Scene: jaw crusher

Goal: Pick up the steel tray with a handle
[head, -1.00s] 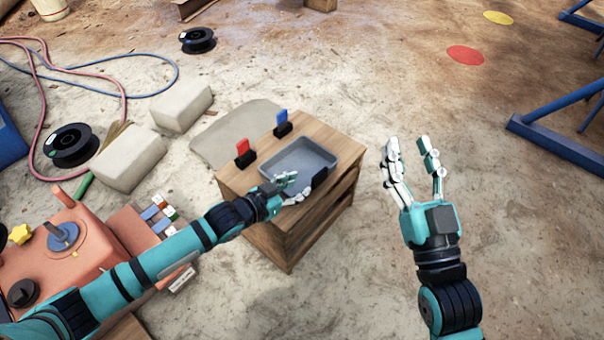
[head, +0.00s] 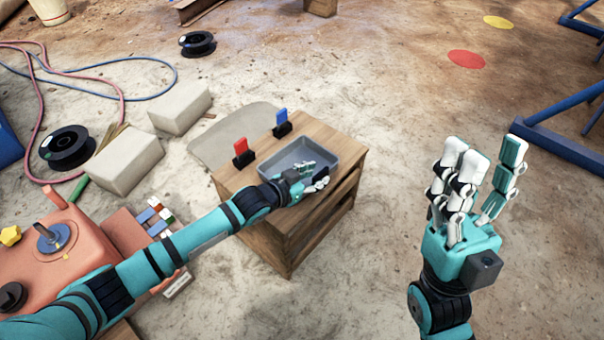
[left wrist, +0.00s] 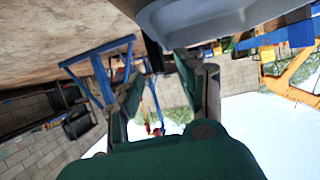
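The grey steel tray (head: 298,150) lies on top of a small wooden cabinet (head: 240,180). My left gripper (head: 318,178) is at the tray's near right corner, where the dark handle was visible earlier; the hand now hides it. In the left wrist view the fingers of my left gripper (left wrist: 165,85) stand apart, with the tray (left wrist: 225,18) close at the top. My right gripper (head: 482,165) is open and empty, raised right of the cabinet.
An orange control box (head: 60,250) is at left. Pale blocks (head: 125,160), spools and hoses lie beyond. The floor right of the cabinet is clear.

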